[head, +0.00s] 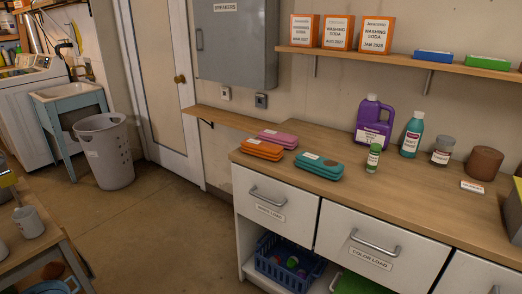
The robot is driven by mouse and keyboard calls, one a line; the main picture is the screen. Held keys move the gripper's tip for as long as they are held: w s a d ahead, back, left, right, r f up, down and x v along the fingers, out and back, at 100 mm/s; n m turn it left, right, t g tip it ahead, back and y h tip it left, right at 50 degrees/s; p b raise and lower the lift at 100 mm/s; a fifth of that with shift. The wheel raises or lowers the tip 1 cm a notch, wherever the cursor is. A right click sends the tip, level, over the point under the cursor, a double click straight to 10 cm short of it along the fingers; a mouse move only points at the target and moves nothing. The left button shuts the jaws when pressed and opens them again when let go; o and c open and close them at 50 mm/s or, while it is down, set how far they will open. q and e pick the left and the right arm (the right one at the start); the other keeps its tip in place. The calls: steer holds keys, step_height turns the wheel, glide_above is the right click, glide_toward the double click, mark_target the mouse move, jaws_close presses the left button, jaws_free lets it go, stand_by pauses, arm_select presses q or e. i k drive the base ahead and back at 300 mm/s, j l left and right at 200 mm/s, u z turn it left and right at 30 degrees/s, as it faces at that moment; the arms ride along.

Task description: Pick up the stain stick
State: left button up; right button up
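No label that I can read marks the stain stick. A small white bottle with a green cap (373,158) stands upright near the middle of the wooden counter (415,191). A small flat white item with a reddish mark (472,187) lies on the counter further right, in front of a brown cylinder (484,163). I cannot tell which of these, if either, is the stain stick. I make out neither of my grippers in the head view.
A purple jug (374,122), a teal bottle (412,134) and a grey-lidded jar (442,151) stand behind. Orange, pink and teal cases (321,166) lie on the counter's left. A dark object (513,211) is cut off at the right edge. Open floor lies left of the drawers.

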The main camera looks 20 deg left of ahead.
mark_target(375, 149)
steer(key=i+j, duration=0.45)
steer(key=j, duration=0.3)
steer(key=i+j+z, duration=0.3)
steer(key=j, duration=0.35)
steer(key=i, duration=0.05)
